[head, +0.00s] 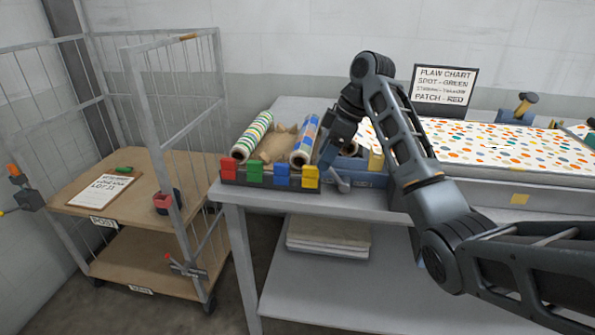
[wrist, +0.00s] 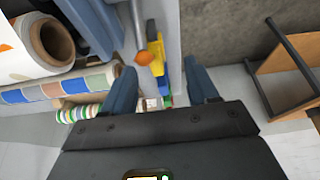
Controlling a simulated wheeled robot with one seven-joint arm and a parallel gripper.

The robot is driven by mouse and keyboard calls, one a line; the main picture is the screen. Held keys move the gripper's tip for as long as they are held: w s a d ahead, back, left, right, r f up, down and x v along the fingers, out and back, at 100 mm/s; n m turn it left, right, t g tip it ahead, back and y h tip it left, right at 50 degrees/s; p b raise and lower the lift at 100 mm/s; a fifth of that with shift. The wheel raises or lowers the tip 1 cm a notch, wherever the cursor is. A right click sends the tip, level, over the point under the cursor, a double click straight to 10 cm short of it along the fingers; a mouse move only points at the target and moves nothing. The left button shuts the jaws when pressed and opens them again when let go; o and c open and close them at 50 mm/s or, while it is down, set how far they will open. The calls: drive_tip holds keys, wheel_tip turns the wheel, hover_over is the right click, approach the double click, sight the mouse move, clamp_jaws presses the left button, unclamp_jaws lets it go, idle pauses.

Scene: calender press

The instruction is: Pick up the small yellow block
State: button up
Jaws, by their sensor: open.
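A small yellow block (head: 311,176) is at the right end of a row of coloured blocks along the table's front left edge. In the wrist view, a yellow piece (wrist: 156,55) appears between my open fingers, beyond their tips, with blue, green and red pieces past it. My gripper (head: 333,166) points down just right of the yellow block in the head view. It also shows in the wrist view (wrist: 158,68), with its fingers spread and nothing held. I cannot tell the exact height gap between fingertips and block.
Red (head: 229,168), green (head: 254,171) and blue (head: 281,174) blocks stand left of the yellow one. Patterned rolls (head: 252,136) lie behind the row. An orange round knob (wrist: 144,58) sits beside the yellow piece. A wire-sided cart (head: 140,205) stands left of the table.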

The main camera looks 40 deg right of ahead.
sight(311, 167)
drive_tip(key=shift+w+a+f, duration=0.25)
drive_tip(key=shift+w+f, duration=0.2)
drive_tip(key=shift+f, duration=0.15)
drive_tip(key=shift+w+a+f, duration=0.2)
drive_tip(key=shift+w+f, duration=0.2)
drive_tip(key=shift+f, duration=0.15)
drive_tip(key=x, duration=0.2)
drive_tip(key=w+p+x, duration=0.1)
drive_tip(key=x, duration=0.1)
drive_tip(key=shift+a, duration=0.1)
drive_tip(key=shift+w+f, duration=0.15)
drive_tip(key=shift+f, duration=0.25)
drive_tip(key=shift+c, duration=0.4)
clamp_jaws()
